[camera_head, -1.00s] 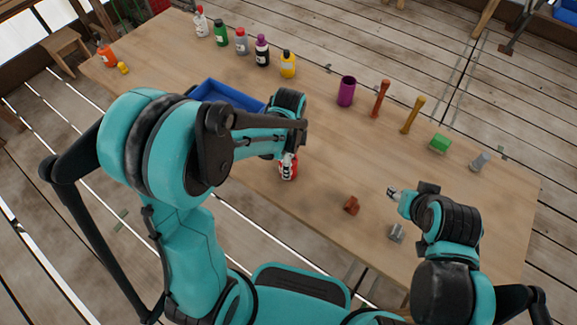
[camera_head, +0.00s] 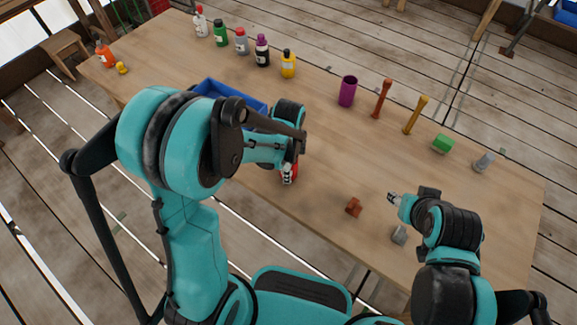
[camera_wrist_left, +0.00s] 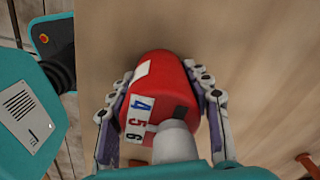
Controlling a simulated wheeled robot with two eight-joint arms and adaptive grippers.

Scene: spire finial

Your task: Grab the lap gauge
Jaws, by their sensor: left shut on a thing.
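A red rounded object (camera_wrist_left: 160,80) with a white strip numbered 4, 5 and 6 sits between the fingers of my left gripper (camera_wrist_left: 160,105). A grey round part in front covers some of it. I cannot tell for sure whether this is the lap gauge. In the head view the red object (camera_head: 294,173) is near the table's front edge, partly hidden by my left gripper (camera_head: 287,172), which is shut on it. I cannot tell if it touches the table. My right gripper (camera_head: 393,198) is over the right part of the table; its finger opening is too small to read.
A blue tray (camera_head: 258,106) is behind my left arm. A brown piece (camera_head: 353,208) and a grey piece (camera_head: 399,235) lie near my right gripper. The table middle is clear.

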